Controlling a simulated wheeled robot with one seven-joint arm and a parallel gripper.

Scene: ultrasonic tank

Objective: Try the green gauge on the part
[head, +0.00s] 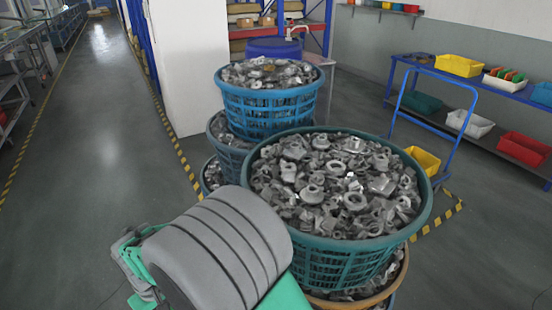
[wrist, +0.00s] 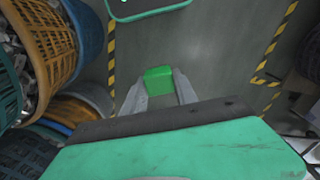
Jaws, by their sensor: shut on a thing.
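My gripper (wrist: 160,87) shows in the wrist view with its two grey fingers shut on the green gauge (wrist: 158,79), a small bright green block. The gauge is held above the grey floor, between the fingertips. The part cannot be singled out; many grey metal parts (head: 330,185) fill the teal basket (head: 335,262) in the head view. In the head view my arm covers the lower left, and my gripper and the gauge do not show there.
A blue basket (head: 268,107) of metal parts stands behind the teal one, both on stacked baskets. A blue rack (head: 475,85) with coloured bins stands at the right. The aisle floor (head: 100,165) at the left is clear. Baskets (wrist: 45,45) line the wrist view's left side.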

